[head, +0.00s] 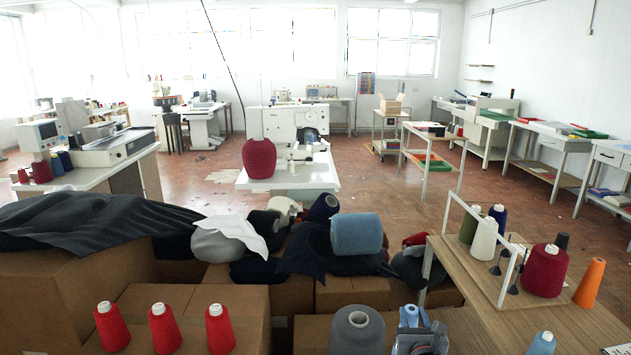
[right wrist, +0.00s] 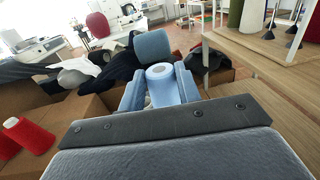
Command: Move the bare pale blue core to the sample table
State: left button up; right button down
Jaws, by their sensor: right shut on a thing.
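My right gripper (head: 412,318) is at the bottom of the head view, just left of the wooden table. In the right wrist view its two fingers (right wrist: 158,92) are shut on the bare pale blue core (right wrist: 162,84), one on each side. The core stands roughly upright between them, its round hollow top showing and its lower end hidden. In the head view only a small part of the core (head: 411,312) shows between the fingers. The frames do not mark which table is the sample table. My left gripper is not in view.
The wooden table (head: 470,267) at right carries a white rack, several cones and another pale blue cone (head: 541,344). Cardboard boxes (head: 75,285) hold dark cloth, red cones (head: 165,330), a grey cone (head: 357,332) and a large blue spool (head: 357,233). Open floor lies beyond.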

jog(key=s+a+f+y+p, duration=0.1)
jog(key=s+a+f, duration=0.2)
jog(key=s+f, duration=0.4)
jog(key=shift+s+a+n, duration=0.25)
jog(key=shift+s+n, duration=0.15)
jog(key=shift+s, duration=1.2)
